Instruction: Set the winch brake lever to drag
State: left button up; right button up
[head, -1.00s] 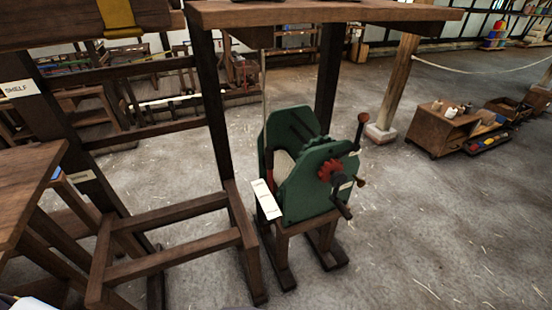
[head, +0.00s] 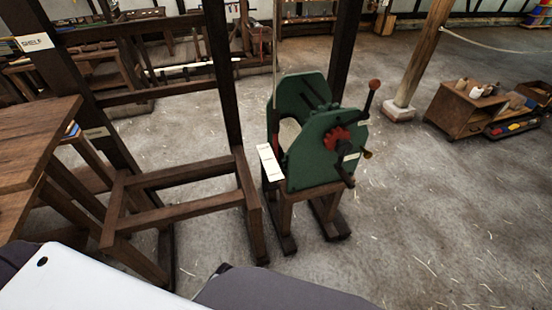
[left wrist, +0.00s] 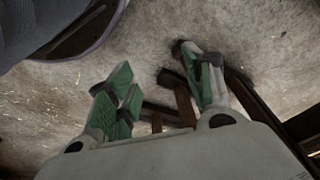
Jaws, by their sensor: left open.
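The winch (head: 308,166) has green side plates, a red gear and a toothed wheel, and stands on a wooden frame in the middle of the head view. A small red part shows beside that plate; I cannot tell which part is the brake lever. My left gripper (left wrist: 162,92) is open and empty in the left wrist view, its green-padded fingers apart above the floor. My right gripper is not in view.
A wooden frame (head: 185,188) stands left of the winch, with a wooden table (head: 30,140) at far left. Posts rise behind the winch. A low cabinet (head: 455,112) with small items stands at right. The floor right of the winch is clear.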

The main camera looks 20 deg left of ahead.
pick_arm(q)
jog(key=w+r+t+h+b, duration=0.1)
jog(key=w+r+t, duration=0.4)
jog(key=w+r, duration=0.5)
jog(key=w+a+r+t+h+b, duration=0.1)
jog(key=w+r+t, duration=0.4)
jog(key=r, duration=1.9)
jog(key=w+r+t+h+b, duration=0.1)
jog(key=w+r+t, duration=0.4)
jog(key=w+r, duration=1.1)
jog(key=shift+a+r, duration=0.2)
jog(key=shift+r, duration=0.65)
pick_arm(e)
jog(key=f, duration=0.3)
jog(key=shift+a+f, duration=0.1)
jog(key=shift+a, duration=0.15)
pick_arm(q)
jog(key=shift+w, duration=0.2)
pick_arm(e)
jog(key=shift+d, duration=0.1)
